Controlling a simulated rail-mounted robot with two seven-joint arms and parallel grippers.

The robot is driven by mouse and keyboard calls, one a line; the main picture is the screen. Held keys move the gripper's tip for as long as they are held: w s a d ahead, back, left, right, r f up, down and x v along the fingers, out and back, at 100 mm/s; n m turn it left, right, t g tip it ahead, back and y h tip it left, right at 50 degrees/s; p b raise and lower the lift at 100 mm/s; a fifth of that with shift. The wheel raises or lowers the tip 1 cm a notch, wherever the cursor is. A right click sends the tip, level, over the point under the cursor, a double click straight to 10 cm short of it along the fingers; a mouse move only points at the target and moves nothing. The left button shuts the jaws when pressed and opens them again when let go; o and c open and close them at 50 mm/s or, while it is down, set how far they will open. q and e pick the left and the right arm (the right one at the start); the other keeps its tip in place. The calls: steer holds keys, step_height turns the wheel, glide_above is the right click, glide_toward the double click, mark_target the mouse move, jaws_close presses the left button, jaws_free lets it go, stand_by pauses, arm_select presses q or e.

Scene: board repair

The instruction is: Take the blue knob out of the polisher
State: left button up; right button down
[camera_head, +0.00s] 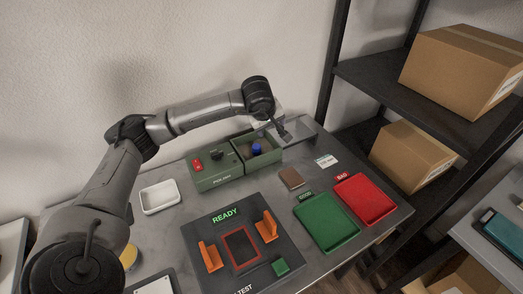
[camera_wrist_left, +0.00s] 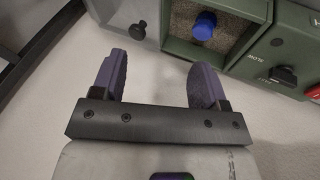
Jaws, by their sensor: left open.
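The green polisher (camera_head: 217,180) stands at the back of the table, with a red switch and a dark knob on its left part. The blue knob (camera_head: 257,149) stands in the open bin on its right part. In the left wrist view the blue knob (camera_wrist_left: 204,26) sits upright on a grainy brown bed inside the green-walled polisher (camera_wrist_left: 262,60). My left gripper (camera_head: 286,137) is beside the right end of the bin. In the left wrist view my left gripper (camera_wrist_left: 157,82) is open and empty, and the blue knob is ahead of its right finger. My right gripper is out of view.
A white tray (camera_head: 160,197) lies left of the polisher. A test fixture (camera_head: 208,226) reading READY is in front. A brown block (camera_head: 291,178), green tray (camera_head: 326,222) and red tray (camera_head: 366,201) lie to the right. A dark shelf with cardboard boxes (camera_head: 463,72) stands at right.

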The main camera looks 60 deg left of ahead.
mark_target(256, 146)
arm_select(q)
steer(key=a+f+m+g, duration=0.1)
steer(key=f, duration=0.2)
steer(key=s+a+f+m+g+b, duration=0.1)
steer(key=a+f, duration=0.1)
steer(key=s+a+f+m+y+b, duration=0.1)
steer(key=f, duration=0.2)
steer(key=shift+s+a+f+g, duration=0.1)
steer(key=shift+a+f+g, duration=0.15)
steer(key=shift+f+g, duration=0.15)
steer(key=shift+d+b+x, duration=0.1)
steer(key=shift+b+x, duration=0.5)
steer(key=shift+x, duration=0.7)
steer(key=shift+d+b+x, duration=0.15)
steer(key=shift+b+x, duration=0.45)
steer(key=shift+x, duration=0.7)
steer(key=shift+s, duration=0.1)
steer(key=c, duration=1)
